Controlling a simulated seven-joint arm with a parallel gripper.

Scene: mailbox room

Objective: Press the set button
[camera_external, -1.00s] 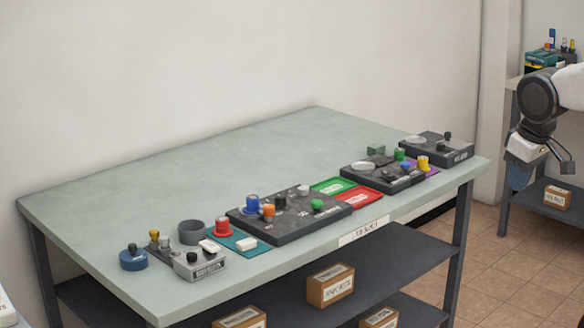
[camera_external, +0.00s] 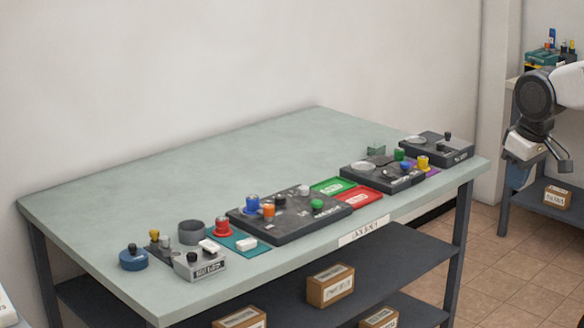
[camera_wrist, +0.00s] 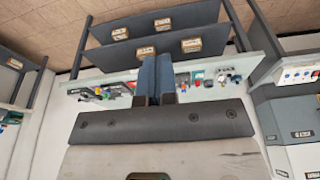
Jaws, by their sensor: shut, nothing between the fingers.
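Several panels with buttons and knobs lie along the front of a pale green table (camera_external: 130,190). I cannot read which button is the set button. The large dark panel (camera_external: 290,225) has blue, orange, green, black and white controls. A small grey box (camera_external: 200,264) with a dark label is at the left. Two darker panels (camera_external: 385,178) (camera_external: 437,150) are at the right end. My gripper (camera_wrist: 157,60) is shut and empty in the wrist view, its fingers hiding part of the table row. In the external view it (camera_external: 528,158) hangs right of the table, apart from every panel.
A red button (camera_external: 222,227) on a teal mat, a grey cup (camera_external: 191,232) and a blue round knob (camera_external: 133,258) stand left. Green (camera_external: 333,186) and red (camera_external: 358,198) trays lie between panels. The back of the table is clear. Boxes sit on shelves below.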

